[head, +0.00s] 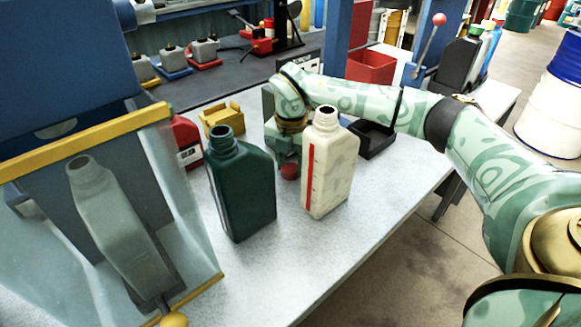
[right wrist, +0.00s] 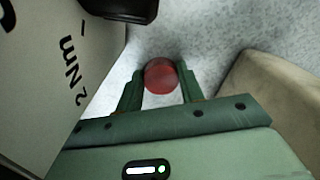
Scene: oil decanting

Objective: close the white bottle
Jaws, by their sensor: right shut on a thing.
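The white bottle (head: 332,168) stands upright on the grey table, with a red stripe down its side. Its neck (head: 326,113) is open, with a dark mouth and no cap on it. My right gripper (head: 289,160) points down just left of the bottle, partly hidden behind it. It is shut on a red cap (head: 290,171). In the right wrist view the cap (right wrist: 160,77) shows round and red between the two fingertips. A beige surface at the right there seems to be the white bottle (right wrist: 275,95). My left gripper is not in view.
A dark green open bottle (head: 242,190) stands left of the white one. A clear-walled cabinet with a yellow frame (head: 85,142) holds a grey-green bottle (head: 120,225). A black tray (head: 372,138), yellow holder (head: 221,117) and red container (head: 187,142) stand behind. The front table is clear.

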